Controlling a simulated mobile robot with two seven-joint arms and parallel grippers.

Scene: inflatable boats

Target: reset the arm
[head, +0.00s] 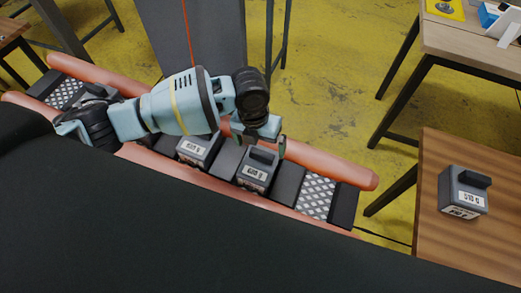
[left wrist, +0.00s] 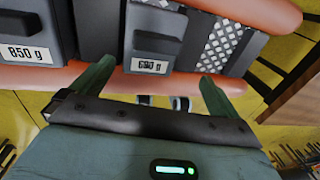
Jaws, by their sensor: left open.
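My left arm reaches in from the left in the head view. Its gripper (head: 268,138) hangs over the orange-tubed inflatable boat (head: 330,165), above a grey weight block (head: 258,172) with a white label. In the left wrist view the two green fingers (left wrist: 155,82) are spread apart with nothing between them. A labelled block (left wrist: 152,42) sits just beyond the fingers, and I cannot tell from this view whether they touch it. A block marked 850 g (left wrist: 28,30) stands to its left. My right gripper is in neither view.
Another labelled block (head: 198,150) sits in the boat under my forearm. A grey block (head: 463,190) stands on the wooden table (head: 445,235) at right. A second table (head: 470,45) is at upper right. Yellow floor (head: 330,100) lies open between boat and tables.

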